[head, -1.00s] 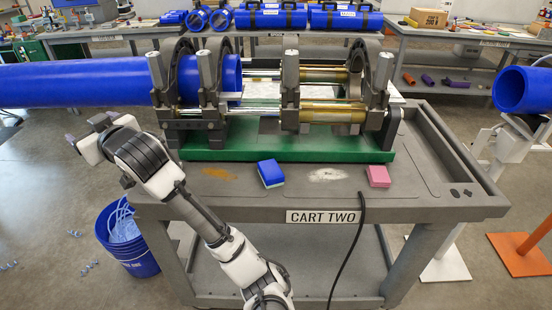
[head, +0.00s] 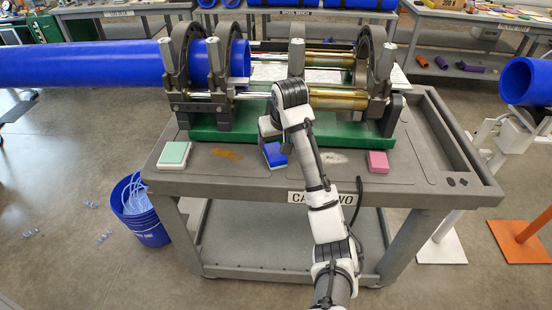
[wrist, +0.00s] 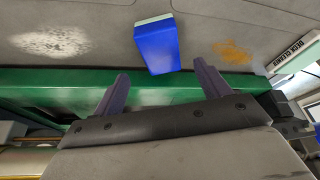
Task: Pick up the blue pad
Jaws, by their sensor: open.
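The blue pad (head: 275,156) lies on the cart's grey top, in front of the green machine base. It also shows in the wrist view (wrist: 158,48), top centre, as a blue block with a pale green layer along one edge. My gripper (wrist: 161,72) is open and empty, its two dark fingers apart with the pad beyond them, roughly in line with the gap. In the head view my gripper (head: 268,132) hangs over the cart close to the pad.
A pink pad (head: 377,162) lies to the right and a mint-topped pad (head: 174,154) at the left corner. The green machine base (head: 225,135) with clamps and a blue pipe (head: 100,63) stands behind. Orange and white powder patches lie beside the blue pad.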

